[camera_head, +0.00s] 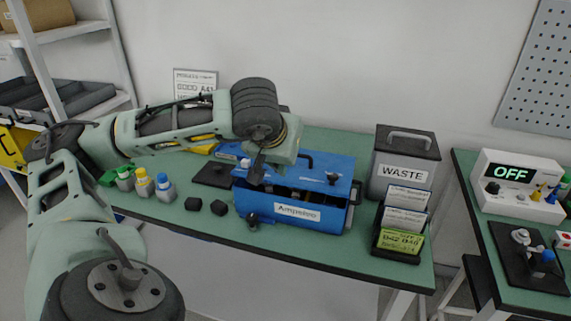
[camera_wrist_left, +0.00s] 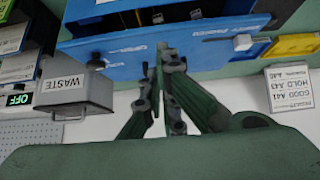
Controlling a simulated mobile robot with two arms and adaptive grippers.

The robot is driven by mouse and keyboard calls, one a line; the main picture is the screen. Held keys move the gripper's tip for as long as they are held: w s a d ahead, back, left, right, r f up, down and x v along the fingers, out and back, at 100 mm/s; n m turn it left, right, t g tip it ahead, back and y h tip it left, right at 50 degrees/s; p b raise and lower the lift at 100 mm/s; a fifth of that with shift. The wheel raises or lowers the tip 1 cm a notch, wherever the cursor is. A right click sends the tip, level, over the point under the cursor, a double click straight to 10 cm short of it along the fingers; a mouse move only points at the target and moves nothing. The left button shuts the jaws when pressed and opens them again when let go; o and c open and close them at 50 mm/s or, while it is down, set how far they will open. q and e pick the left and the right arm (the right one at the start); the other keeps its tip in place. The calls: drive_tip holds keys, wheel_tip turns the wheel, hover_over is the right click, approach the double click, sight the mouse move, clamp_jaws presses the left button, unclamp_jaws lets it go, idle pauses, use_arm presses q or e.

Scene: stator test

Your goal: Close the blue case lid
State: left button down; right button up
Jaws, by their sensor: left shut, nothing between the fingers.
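The blue case stands on the green bench in the head view, its front wall (camera_head: 325,217) carrying a white label. Its blue lid (camera_head: 338,168) is at the back, tilted up, and dark interior shows in the gap between lid and front wall. The lid also shows in the wrist view (camera_wrist_left: 112,48) as a broad blue panel with dark compartments beyond it. My left gripper (camera_head: 257,172) is over the left part of the case, fingers pointing down. In the wrist view its fingers (camera_wrist_left: 160,75) are shut and empty, in front of the blue panel. Whether they touch it, I cannot tell.
A grey WASTE bin (camera_head: 403,165) and a black card rack (camera_head: 400,232) stand right of the case. A second bench with an OFF device (camera_head: 515,187) is at far right.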

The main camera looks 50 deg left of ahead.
use_arm(q)
drive_tip(key=w+a+r+g+h+p, duration=0.2)
drive_tip(key=w+a+r+g+p, duration=0.2)
drive_tip(key=w+r+p, duration=0.6)
hover_over(301, 163)
wheel_tip(301, 163, down, 11)
drive_tip(key=shift+r, duration=0.1)
drive_tip(key=shift+f, duration=0.45)
drive_tip(key=shift+s+d+f+b, duration=0.25)
drive_tip(key=shift+s+f, duration=0.1)
drive_tip(key=shift+f, duration=0.15)
drive_tip(key=shift+s+d+f+b, duration=0.2)
drive_tip(key=shift+s+f, duration=0.15)
drive_tip(key=shift+f, duration=0.15)
drive_tip(key=shift+r, duration=0.1)
